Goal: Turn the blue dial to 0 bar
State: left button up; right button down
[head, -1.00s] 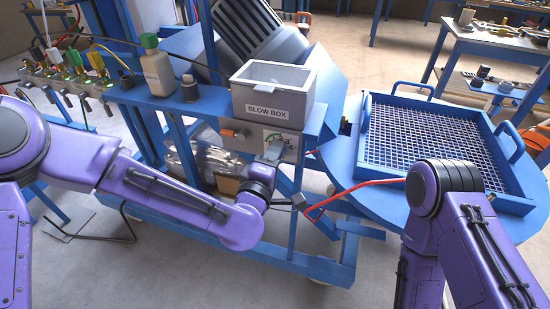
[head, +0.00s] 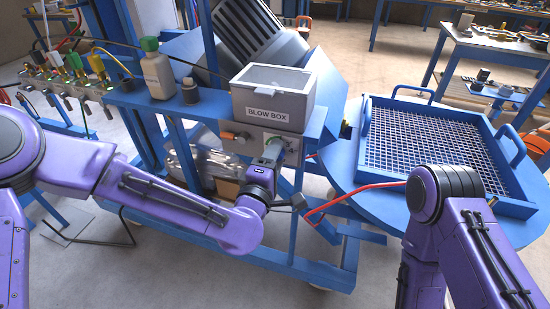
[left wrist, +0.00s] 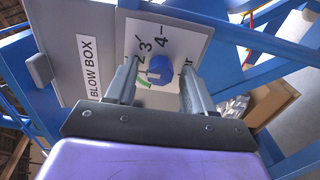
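The blue dial (left wrist: 160,70) sits on a white scale plate (left wrist: 143,42) with the numbers 2, 3 and 4 and a green arc in view. Its pointer setting cannot be made out. My left gripper (left wrist: 160,82) is open, with one finger on each side of the dial; I see gaps, so it does not grip it. In the head view the left gripper (head: 271,152) is at the front panel under the blow box (head: 270,97) and hides the dial. My right arm is at the right of the head view; its gripper is out of view.
The blow box stands on a blue frame beside a bottle (head: 156,72) and a small dark jar (head: 189,92). An orange knob (head: 232,137) is on the panel left of my gripper. A red bar (head: 355,192) and a blue mesh tray (head: 425,140) are to the right.

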pick_arm(q)
jog(key=p+v, duration=0.2)
jog(key=v, duration=0.8)
jog(key=shift+s, duration=0.3)
jog(key=shift+a, duration=0.1)
